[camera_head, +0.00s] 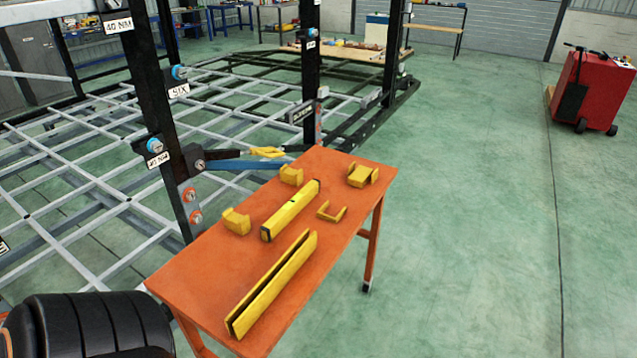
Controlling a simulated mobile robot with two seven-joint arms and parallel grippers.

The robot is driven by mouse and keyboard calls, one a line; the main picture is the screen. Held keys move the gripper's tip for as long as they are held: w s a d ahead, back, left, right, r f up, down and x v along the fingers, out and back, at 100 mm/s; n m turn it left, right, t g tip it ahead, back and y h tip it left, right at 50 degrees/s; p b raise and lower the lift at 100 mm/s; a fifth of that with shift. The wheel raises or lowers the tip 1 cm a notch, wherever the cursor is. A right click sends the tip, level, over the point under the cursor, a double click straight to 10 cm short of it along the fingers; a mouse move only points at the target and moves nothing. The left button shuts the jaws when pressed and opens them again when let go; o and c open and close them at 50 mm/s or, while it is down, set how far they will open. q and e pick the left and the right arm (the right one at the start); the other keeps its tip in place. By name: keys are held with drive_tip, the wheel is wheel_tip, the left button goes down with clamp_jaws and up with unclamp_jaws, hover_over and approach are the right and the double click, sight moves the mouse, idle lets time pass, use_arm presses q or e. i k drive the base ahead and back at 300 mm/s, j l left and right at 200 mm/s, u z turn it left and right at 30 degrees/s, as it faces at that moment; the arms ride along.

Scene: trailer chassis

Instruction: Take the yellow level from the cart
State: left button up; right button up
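The yellow level (281,217) lies on the orange cart (200,280), near the middle of its top. It is a straight yellow bar with a dark end cap and small dark marks along its top. It lies diagonally, with its near end to the lower left. A longer yellow channel piece (266,289) with a dark slot lies nearly parallel, closer to me. Neither of my grippers shows in the head view, and nothing is touching the level.
Several yellow brackets, including one left (236,222) and one right (362,176), lie around the level. A dark post (160,120) and the grey frame (75,190) stand beyond the cart's left side. Open green floor lies to the right, with a red cabinet (592,90) farther off.

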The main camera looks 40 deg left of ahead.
sight(272, 228)
drive_tip(key=i, duration=1.35)
drive_tip(key=i+l+u, duration=0.1)
drive_tip(key=i, duration=1.25)
drive_tip(key=i+u, duration=0.15)
drive_tip(key=u, duration=2.75)
